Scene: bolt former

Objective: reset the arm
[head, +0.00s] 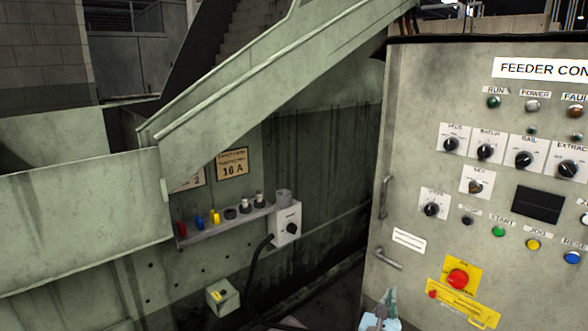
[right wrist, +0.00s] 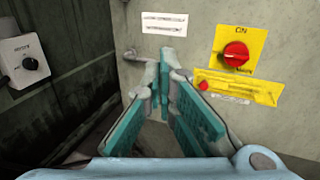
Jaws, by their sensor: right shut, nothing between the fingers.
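My right gripper (right wrist: 165,85) has teal finger pads and fills the middle of the right wrist view. Its fingertips meet with nothing between them. In the head view only a small part of the right gripper (head: 388,298) shows at the bottom edge, in front of the feeder control cabinet (head: 400,150). In the right wrist view, a yellow plate with a red rotary switch (right wrist: 236,54) is right of the fingertips, and a door handle (right wrist: 130,54) is to their left. Whether the fingers touch the cabinet cannot be told. My left gripper is not in view.
The cabinet face carries several knobs, buttons and a dark screen (head: 537,205). At the left, a green machine with a sloped chute (head: 250,90) has a shelf (head: 225,226) of small coloured items, a grey switch box (head: 287,222) and a black cable (head: 252,275).

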